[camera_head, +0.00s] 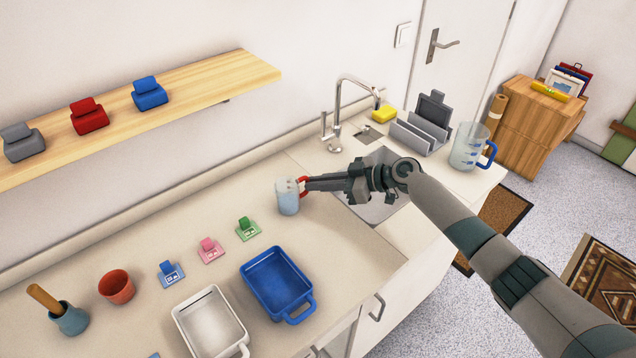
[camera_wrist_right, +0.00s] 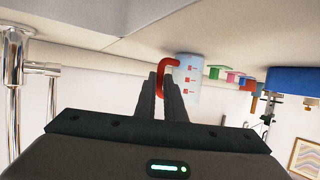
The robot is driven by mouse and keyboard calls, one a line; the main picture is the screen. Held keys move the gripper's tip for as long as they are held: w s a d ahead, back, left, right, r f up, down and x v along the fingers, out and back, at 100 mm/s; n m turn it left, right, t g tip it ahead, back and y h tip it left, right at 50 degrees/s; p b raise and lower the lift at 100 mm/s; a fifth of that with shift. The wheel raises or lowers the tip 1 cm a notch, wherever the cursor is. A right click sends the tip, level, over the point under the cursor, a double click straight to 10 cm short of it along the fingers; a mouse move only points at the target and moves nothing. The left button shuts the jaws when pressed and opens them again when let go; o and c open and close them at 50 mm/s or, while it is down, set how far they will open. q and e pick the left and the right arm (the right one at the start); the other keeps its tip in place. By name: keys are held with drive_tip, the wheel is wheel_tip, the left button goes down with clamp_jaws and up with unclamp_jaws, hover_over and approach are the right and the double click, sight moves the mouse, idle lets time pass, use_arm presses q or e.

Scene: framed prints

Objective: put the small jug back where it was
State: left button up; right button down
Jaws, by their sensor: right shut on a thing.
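The small jug (camera_head: 288,198) is a clear measuring jug with red marks and a red handle. It is upright over the counter left of the sink. My right gripper (camera_head: 304,184) comes in from the right and is shut on its red handle. In the right wrist view, which looks upside down, the fingers (camera_wrist_right: 167,93) close on the handle and the jug (camera_wrist_right: 189,80) shows beside them. I cannot tell whether its base touches the counter. My left gripper is not in view.
A large jug (camera_head: 467,150) with a blue handle stands right of the sink, near a grey rack (camera_head: 420,135). The tap (camera_head: 338,105) rises behind my arm. Coloured card holders (camera_head: 210,250), a blue tray (camera_head: 276,282) and a white tray (camera_head: 212,325) lie front left.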

drive_tip(key=c, duration=1.8)
unclamp_jaws()
drive_tip(key=shift+c, duration=0.2)
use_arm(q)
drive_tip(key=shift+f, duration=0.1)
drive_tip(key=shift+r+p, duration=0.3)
use_arm(e)
drive_tip(key=shift+r, duration=0.15)
drive_tip(key=b+v, duration=0.1)
drive_tip(key=v, duration=0.3)
drive_tip(key=b+v, duration=0.1)
drive_tip(key=v, duration=0.1)
drive_tip(key=shift+s+d+b, duration=0.15)
drive_tip(key=shift+d+b, duration=0.2)
drive_tip(key=shift+d, duration=0.1)
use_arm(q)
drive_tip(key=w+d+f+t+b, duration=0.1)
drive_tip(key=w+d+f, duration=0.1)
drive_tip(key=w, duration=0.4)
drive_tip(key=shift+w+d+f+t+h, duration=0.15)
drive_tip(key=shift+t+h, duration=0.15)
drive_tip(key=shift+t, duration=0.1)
use_arm(e)
drive_tip(key=v, duration=0.5)
drive_tip(key=shift+s+r, duration=0.1)
